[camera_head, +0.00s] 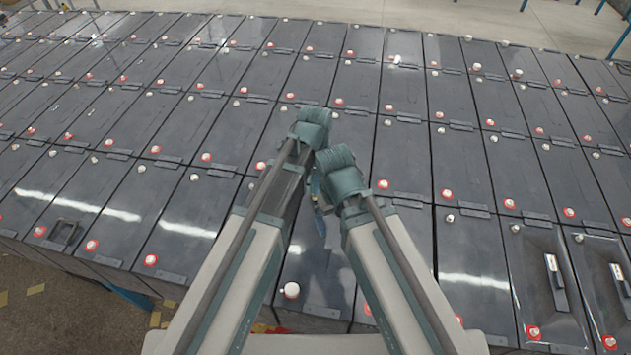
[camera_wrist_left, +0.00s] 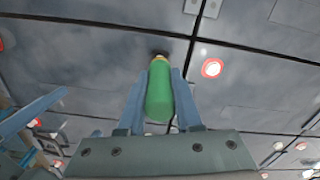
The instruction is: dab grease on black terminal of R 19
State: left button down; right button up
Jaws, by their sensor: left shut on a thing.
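My left gripper (camera_wrist_left: 159,74) is shut on a green bottle-like applicator (camera_wrist_left: 159,97), its blue fingers on both sides of it. The applicator's narrow yellowish tip points at the dark battery tops; I cannot tell whether it touches. A red-ringed terminal (camera_wrist_left: 212,68) lies to the right of the tip. In the head view my left gripper (camera_head: 317,188) is mostly hidden below the wrists, and the applicator does not show clearly. Blue parts (camera_wrist_left: 32,116) at the left of the wrist view look like my right gripper; its opening is unclear. No label R 19 is readable, so I cannot single it out.
Rows of dark grey batteries (camera_head: 385,255) fill the view, with red-ringed and plain pale terminals. A larger white cap (camera_head: 291,290) sits on a near battery. Floor (camera_head: 60,300) shows at lower left.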

pick_arm(q)
jog(key=shift+f+b, duration=0.4)
jog(key=shift+f, duration=0.05)
pick_arm(e)
jog(key=shift+f, duration=0.45)
dwell(0.3)
dwell(0.6)
pick_arm(q)
notch_tip(320, 180, up, 8)
jog(key=p, duration=0.8)
jog(key=shift+r, duration=0.1)
pick_arm(e)
notch_tip(320, 180, up, 8)
